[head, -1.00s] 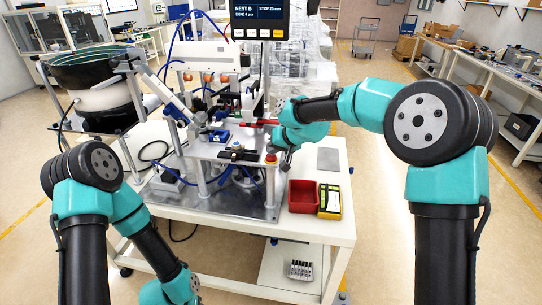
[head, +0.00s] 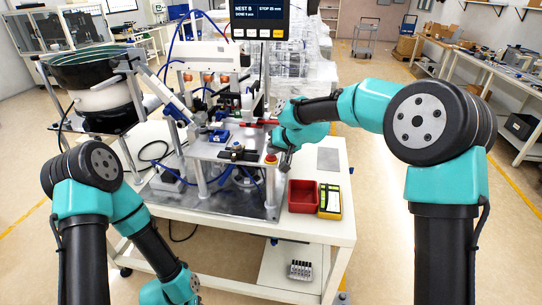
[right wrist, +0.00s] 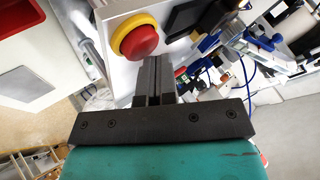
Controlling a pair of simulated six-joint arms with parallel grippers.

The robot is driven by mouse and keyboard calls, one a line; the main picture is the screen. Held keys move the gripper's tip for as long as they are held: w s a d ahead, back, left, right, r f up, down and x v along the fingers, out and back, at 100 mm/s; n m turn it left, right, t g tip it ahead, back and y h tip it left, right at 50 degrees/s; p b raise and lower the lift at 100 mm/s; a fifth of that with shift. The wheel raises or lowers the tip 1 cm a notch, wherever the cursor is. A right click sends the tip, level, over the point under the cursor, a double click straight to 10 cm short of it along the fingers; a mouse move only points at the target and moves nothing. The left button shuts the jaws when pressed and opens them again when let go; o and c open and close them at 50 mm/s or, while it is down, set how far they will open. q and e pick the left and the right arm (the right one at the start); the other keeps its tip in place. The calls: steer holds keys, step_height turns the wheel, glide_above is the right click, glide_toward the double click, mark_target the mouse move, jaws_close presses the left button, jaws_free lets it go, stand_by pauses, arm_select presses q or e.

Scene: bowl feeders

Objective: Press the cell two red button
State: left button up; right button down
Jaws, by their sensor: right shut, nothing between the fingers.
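The red button (head: 271,158) has a yellow collar and sits at the front right corner of the machine's raised plate. In the right wrist view the red button (right wrist: 138,42) is large, just beyond and slightly left of the fingertips. My right gripper (head: 282,163) is shut and empty beside the button in the head view. In the right wrist view its dark fingers (right wrist: 152,68) lie together. I cannot tell whether they touch the button. My left arm is folded at lower left, and its gripper is out of the picture.
A red bin (head: 302,196) and a yellow-framed device (head: 330,201) stand on the white bench right of the machine. A dark block (head: 238,154) lies on the plate left of the button. The display (head: 259,19) stands above. A grey pad (head: 328,159) lies on the bench.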

steer(key=shift+r, duration=0.75)
steer(key=shift+r, duration=0.15)
steer(key=shift+r, duration=2.4)
step_height(320, 180, up, 9)
